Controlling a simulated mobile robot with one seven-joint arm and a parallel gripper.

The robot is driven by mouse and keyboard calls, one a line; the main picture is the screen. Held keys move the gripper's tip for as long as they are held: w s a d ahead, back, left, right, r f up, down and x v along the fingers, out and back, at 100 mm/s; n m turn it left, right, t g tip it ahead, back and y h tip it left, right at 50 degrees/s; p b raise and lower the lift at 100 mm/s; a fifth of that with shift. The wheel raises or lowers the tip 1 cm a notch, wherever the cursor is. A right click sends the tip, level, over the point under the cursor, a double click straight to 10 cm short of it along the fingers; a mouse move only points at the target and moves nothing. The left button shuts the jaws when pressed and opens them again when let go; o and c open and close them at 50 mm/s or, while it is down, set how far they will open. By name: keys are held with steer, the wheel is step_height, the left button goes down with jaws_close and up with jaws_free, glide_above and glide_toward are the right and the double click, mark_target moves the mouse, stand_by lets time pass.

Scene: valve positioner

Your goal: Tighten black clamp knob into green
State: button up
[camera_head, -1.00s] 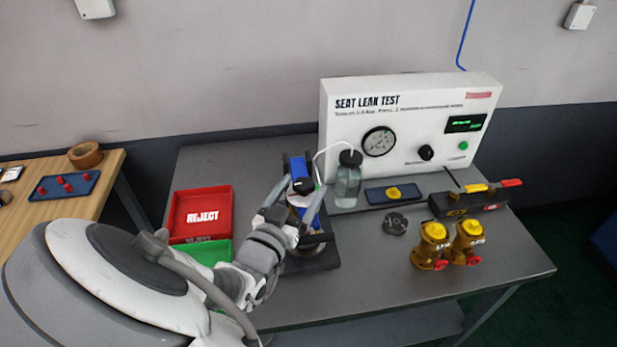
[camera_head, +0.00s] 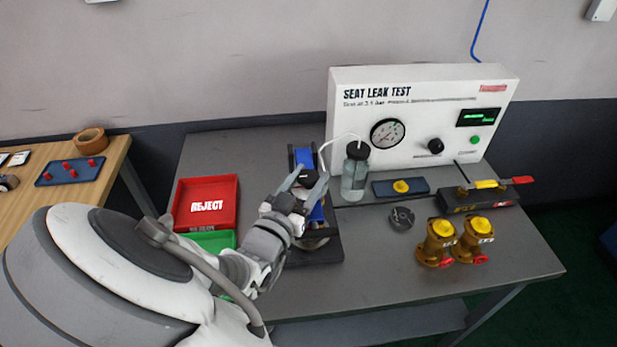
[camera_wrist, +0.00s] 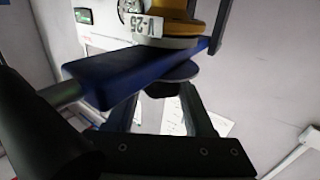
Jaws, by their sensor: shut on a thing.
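The black clamp knob (camera_head: 307,178) sits at the top of the blue clamp fixture (camera_head: 303,158) in the middle of the table. My gripper (camera_head: 306,183) reaches it from the lower left, with its fingers on either side, shut on the knob. In the wrist view the dark knob (camera_wrist: 178,72) shows between the fingers, close against the blue clamp bar (camera_wrist: 130,75). A yellow valve (camera_wrist: 180,22) with a V-25 label is on the bar's other side. No green mark shows on the clamp. My fingers and wrist hide part of the fixture.
A clear bottle with a tube (camera_head: 355,175) stands just right of the clamp, before the seat leak test panel (camera_head: 410,115). Red (camera_head: 207,220) and green (camera_head: 208,241) trays lie left of my wrist. Two brass valves (camera_head: 455,240) stand at right.

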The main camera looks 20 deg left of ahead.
jaws_close()
steer(key=shift+h, duration=0.3)
steer(key=m+g+h+p, duration=0.1)
steer(key=m+h, duration=0.2)
steer(key=h, duration=0.2)
steer(key=shift+w+m+p, duration=0.1)
steer(key=shift+m+p, duration=0.3)
steer(key=m+g+h, duration=0.2)
steer(key=h, duration=0.1)
steer(key=m+g+h+b, duration=0.1)
steer(key=m+g+h, duration=0.2)
steer(key=h, duration=0.1)
steer(key=shift+f, duration=0.15)
steer(key=m+g+h, duration=0.1)
steer(key=m+g, duration=0.1)
steer(key=m+g+h, duration=0.1)
steer(key=g, duration=0.2)
steer(key=shift+a+r+m+h+p, duration=0.1)
steer(key=shift+r+m+h+p, duration=0.1)
steer(key=shift+m+h+p, duration=0.2)
steer(key=shift+m+g+h+p, duration=0.4)
steer(key=shift+m+g+p, duration=0.15)
steer(key=shift+m+g, duration=0.5)
steer(key=shift+m+g+p, duration=0.45)
steer(key=shift+g+p, duration=0.1)
steer(key=shift+g, duration=0.6)
